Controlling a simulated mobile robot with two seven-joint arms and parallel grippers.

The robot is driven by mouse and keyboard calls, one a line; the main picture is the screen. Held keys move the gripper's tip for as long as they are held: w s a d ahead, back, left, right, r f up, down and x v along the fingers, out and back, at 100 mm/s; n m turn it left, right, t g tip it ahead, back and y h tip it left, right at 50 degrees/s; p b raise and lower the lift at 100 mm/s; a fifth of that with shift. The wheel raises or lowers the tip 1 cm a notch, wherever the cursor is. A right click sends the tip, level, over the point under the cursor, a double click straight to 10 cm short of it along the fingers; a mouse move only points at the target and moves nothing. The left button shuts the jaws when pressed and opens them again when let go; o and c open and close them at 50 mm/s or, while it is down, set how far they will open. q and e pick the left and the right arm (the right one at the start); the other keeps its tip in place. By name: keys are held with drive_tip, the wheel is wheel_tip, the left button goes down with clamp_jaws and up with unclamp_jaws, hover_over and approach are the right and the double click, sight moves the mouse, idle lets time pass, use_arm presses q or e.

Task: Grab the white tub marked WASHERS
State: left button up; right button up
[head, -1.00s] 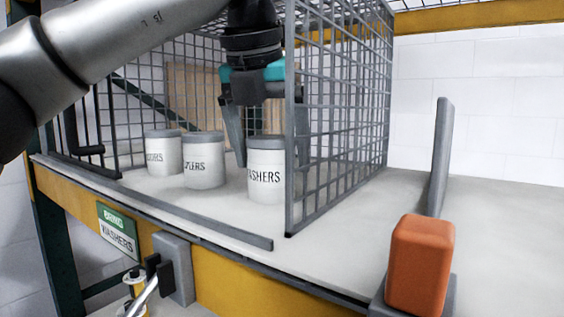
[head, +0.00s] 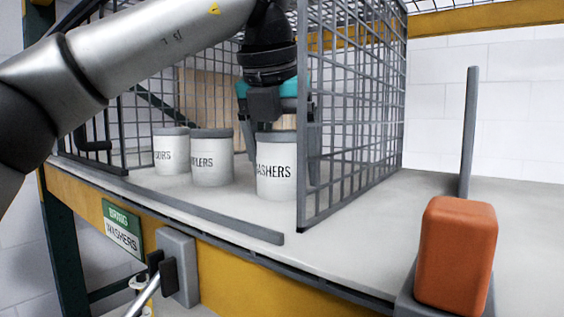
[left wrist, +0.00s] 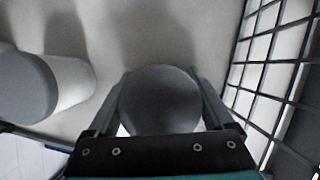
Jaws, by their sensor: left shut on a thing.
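The white tub marked WASHERS (head: 276,178) stands upright on the shelf inside the wire cage, with a grey lid. My left gripper (head: 284,155) comes down over it from above and is shut on it, one finger on either side. In the left wrist view the tub's round grey lid (left wrist: 160,100) sits between the two fingers (left wrist: 165,105). My right gripper is not in view.
Two similar tubs, one marked with letters ending in PLERS (head: 211,160) and one farther left (head: 171,152), stand left of the tub. The cage's mesh side wall (head: 350,120) is close on the right. A low grey lip (head: 200,205) runs along the front. An orange block (head: 456,252) stands outside, at right.

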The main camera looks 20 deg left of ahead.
use_arm(q)
drive_tip(key=c, duration=0.7)
drive_tip(key=shift+r, duration=0.1)
